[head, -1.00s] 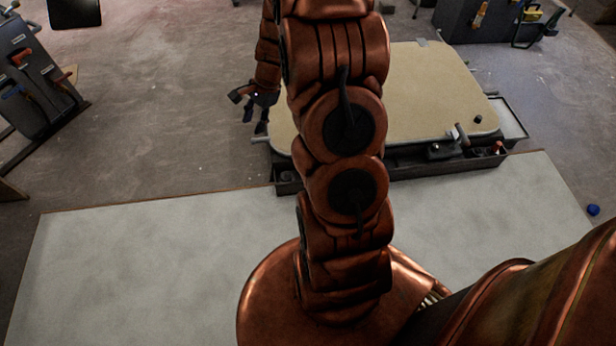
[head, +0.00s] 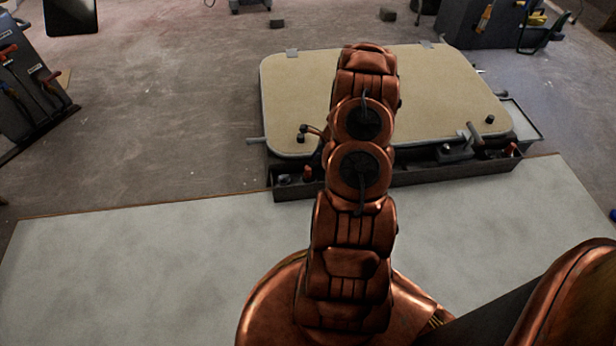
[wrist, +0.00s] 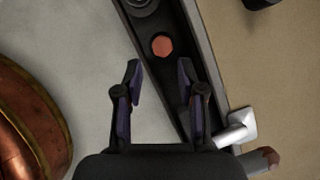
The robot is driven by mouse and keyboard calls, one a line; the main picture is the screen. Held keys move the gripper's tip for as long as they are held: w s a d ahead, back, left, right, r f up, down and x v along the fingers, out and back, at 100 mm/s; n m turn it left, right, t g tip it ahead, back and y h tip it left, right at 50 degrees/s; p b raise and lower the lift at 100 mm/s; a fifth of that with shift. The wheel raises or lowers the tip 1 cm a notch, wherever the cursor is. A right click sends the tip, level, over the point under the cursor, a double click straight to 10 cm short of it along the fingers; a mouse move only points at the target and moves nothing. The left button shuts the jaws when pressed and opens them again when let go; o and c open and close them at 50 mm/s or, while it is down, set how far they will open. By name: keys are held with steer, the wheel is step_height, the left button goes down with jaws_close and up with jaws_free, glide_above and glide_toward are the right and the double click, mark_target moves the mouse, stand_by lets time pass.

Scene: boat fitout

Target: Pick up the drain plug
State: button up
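In the wrist view, a small orange-red piece with a hexagonal top (wrist: 162,46) sits in the dark narrow tray (wrist: 208,72); it looks like the drain plug, but I cannot be sure. In the head view, a red upright piece (head: 307,173) in the left part of the tray seems to be the same one. My gripper (wrist: 158,70) is open and empty. Its fingertips are just short of the red piece in the wrist picture, one on either side of its line. In the head view my arm hides the gripper.
A beige hatch panel (head: 430,90) lies behind the tray (head: 420,176). A silver handle (wrist: 238,126) is close to my right finger in the wrist view. A grey round fitting (wrist: 141,5) sits beside the red piece. Another red piece (head: 510,150) is at the tray's right end.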

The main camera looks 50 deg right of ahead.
mark_target(308, 168)
steer(key=shift+b+x, duration=1.7)
steer(key=shift+x, duration=2.3)
steer(key=shift+d+r, duration=0.1)
steer(key=shift+d, duration=0.05)
jaws_close()
